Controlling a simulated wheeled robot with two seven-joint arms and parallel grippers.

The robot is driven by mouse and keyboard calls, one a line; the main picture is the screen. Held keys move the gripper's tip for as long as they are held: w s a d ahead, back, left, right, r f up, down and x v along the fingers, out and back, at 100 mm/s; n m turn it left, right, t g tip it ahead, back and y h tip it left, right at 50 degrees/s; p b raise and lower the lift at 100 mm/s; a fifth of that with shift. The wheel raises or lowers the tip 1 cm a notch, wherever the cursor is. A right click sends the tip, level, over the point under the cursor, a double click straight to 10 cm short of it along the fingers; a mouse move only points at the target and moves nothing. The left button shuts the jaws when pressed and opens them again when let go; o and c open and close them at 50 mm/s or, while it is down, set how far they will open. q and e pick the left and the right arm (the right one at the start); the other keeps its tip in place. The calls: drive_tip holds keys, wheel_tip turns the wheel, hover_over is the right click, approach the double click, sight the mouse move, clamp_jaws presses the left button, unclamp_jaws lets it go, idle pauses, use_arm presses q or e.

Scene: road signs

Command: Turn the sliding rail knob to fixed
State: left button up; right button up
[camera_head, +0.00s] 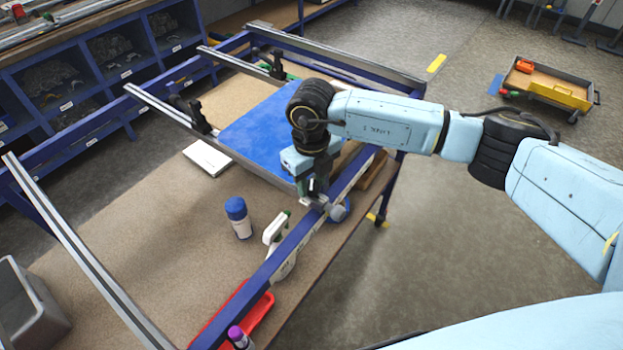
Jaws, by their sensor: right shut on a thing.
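My right gripper (314,201) comes down from above onto the near blue rail (287,250) of the frame. Its fingers are shut on the sliding rail knob, which sits at the rail near the corner of the blue sign panel. The fingers hide most of the knob, so its setting cannot be read. The blue sign panel (250,130) lies flat across the metal slide rails (165,108), partly behind my right wrist. My left gripper is not in view.
A blue-capped white bottle (239,217), a white spray bottle (276,232), a red tray (250,312) and a white box (207,158) are on the bench below the rails. Black clamps (200,117) stand on the slide rails. A yellow-handled cart (548,88) stands on open floor at right.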

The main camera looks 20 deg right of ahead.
sight(311, 185)
drive_tip(key=m, duration=0.6)
idle(0.7)
drive_tip(key=o, duration=1)
wheel_tip(311, 185, up, 14)
drive_tip(key=b, duration=0.1)
drive_tip(key=shift+f, duration=0.25)
